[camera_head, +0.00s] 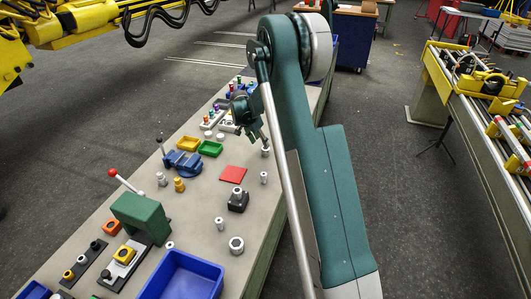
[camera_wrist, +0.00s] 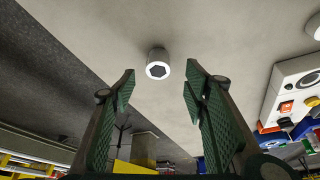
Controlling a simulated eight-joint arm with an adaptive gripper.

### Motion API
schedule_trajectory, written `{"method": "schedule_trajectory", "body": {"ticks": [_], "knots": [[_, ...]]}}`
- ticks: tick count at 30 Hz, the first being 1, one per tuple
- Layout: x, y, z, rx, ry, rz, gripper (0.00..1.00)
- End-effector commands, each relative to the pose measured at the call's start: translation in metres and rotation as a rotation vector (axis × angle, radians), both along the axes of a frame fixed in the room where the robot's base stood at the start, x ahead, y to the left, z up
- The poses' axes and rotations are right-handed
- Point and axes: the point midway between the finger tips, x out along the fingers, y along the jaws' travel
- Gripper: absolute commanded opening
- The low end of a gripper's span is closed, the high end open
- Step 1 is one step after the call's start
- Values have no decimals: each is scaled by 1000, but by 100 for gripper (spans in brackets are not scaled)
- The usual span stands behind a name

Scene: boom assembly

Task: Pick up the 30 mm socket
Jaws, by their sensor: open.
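A light grey cylindrical socket (camera_wrist: 158,63) with a dark hexagonal opening shows in the wrist view, straight ahead between my fingertips and a little beyond them. My gripper (camera_wrist: 160,82) is open, with nothing between its two green finger pads. In the head view my gripper (camera_head: 258,137) hangs over the far right part of the bench, just above a small socket (camera_head: 265,152) near the edge. Other sockets on the bench include a slim one (camera_head: 263,178) and a wide one (camera_head: 236,245). I cannot read any size marks.
The grey bench (camera_head: 200,210) also bears a red mat (camera_head: 233,175), a black block (camera_head: 238,201), a green bin (camera_head: 210,148), a blue vise (camera_head: 182,161) and a blue tray (camera_head: 182,278). In the wrist view a white panel (camera_wrist: 292,85) stands to the right.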

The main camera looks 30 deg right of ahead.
Motion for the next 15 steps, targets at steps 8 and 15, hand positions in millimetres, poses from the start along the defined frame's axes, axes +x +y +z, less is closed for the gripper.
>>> {"method": "schedule_trajectory", "body": {"ticks": [8, 15], "knots": [[0, 0, 0, 0, 0, 0, 45], [1, -4, -10, 0, 0, 0, 45]]}}
